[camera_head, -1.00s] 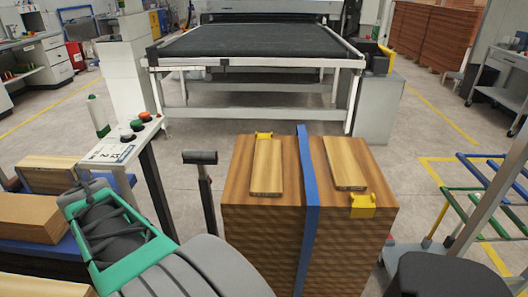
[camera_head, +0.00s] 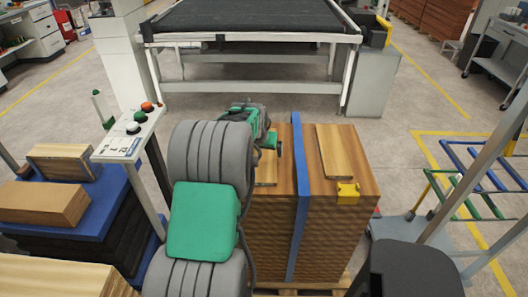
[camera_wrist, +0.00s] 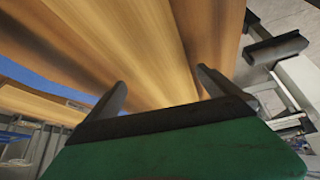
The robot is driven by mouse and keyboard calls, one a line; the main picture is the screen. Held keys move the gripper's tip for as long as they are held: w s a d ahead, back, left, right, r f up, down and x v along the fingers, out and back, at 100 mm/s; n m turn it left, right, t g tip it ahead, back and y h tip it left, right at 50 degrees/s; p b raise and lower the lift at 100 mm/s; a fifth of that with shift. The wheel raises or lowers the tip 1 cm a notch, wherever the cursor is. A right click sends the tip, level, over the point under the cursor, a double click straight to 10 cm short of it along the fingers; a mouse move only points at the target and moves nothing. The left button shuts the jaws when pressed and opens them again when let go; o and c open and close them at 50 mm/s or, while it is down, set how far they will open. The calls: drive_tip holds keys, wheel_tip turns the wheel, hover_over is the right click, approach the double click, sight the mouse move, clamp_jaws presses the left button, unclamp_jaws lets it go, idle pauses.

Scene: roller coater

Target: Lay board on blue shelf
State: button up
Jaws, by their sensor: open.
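A stack of brown panels (camera_head: 270,240) with a blue strap (camera_head: 303,200) stands in front of me. A pale board (camera_head: 342,152) lies on its top right of the strap, clear of my gripper. Another pale board (camera_head: 265,171) lies left of the strap, mostly hidden by my arm. My gripper (camera_head: 276,143) is over this left board. In the wrist view the two dark fingers (camera_wrist: 160,82) are apart, with the pale board (camera_wrist: 150,45) seen between and beyond them. I cannot tell whether they touch it. Blue shelf bars (camera_head: 494,173) show on a rack at the right.
Green bars (camera_head: 480,208) sit on the same rack. A yellow clip (camera_head: 348,192) is at the stack's front right. A button panel (camera_head: 130,135) stands left of my arm. The roller machine (camera_head: 250,18) is behind, with clear floor before it.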

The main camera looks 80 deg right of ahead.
drive_tip(key=shift+x, duration=1)
drive_tip(key=shift+w+r, duration=0.1)
drive_tip(key=shift+r, duration=0.1)
drive_tip(key=c, duration=1.6)
